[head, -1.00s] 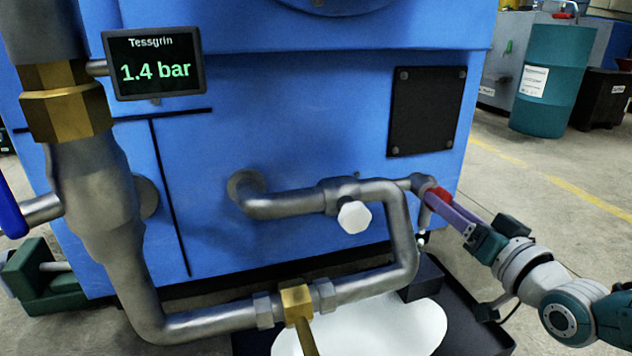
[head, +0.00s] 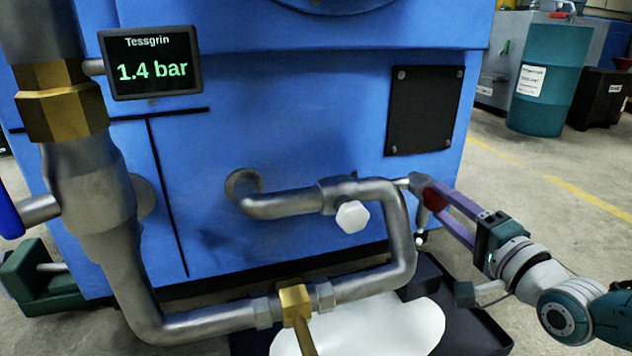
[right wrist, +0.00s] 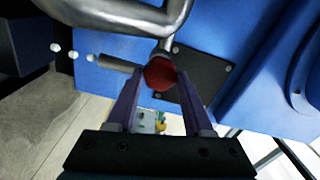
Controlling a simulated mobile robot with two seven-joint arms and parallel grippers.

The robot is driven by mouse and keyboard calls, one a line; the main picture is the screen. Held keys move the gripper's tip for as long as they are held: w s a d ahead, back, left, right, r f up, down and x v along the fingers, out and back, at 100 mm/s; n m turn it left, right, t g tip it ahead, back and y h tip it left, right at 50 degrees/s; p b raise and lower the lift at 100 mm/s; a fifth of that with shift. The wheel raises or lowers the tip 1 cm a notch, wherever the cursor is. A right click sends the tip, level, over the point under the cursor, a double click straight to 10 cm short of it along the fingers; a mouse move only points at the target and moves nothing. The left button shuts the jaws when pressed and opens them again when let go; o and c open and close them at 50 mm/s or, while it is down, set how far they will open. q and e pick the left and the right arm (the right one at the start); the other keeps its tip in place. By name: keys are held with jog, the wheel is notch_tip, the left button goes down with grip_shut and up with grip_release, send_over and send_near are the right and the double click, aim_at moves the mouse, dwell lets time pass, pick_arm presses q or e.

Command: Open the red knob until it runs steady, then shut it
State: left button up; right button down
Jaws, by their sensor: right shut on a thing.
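The red knob (head: 434,199) sits at the right end of the pipework, by the short spout (head: 422,222). My right gripper (head: 436,193) is shut on it, with its purple fingers on either side. In the right wrist view the red knob (right wrist: 160,74) shows between the fingertips (right wrist: 158,82). White separate drops (right wrist: 72,53) hang in a row beyond the spout's mouth (right wrist: 105,61), and a white drop (head: 420,240) also shows below it in the head view. My left gripper is not in view.
A display (head: 152,65) reads 1.4 bar. A white hexagonal knob (head: 352,216) and a brass valve (head: 295,302) are on the pipes to the left. A white pool or sheet (head: 400,330) lies in a dark tray (head: 478,335) below.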

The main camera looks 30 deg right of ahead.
jog(key=shift+m, duration=1.6)
jog(key=shift+c, duration=1.5)
grip_release()
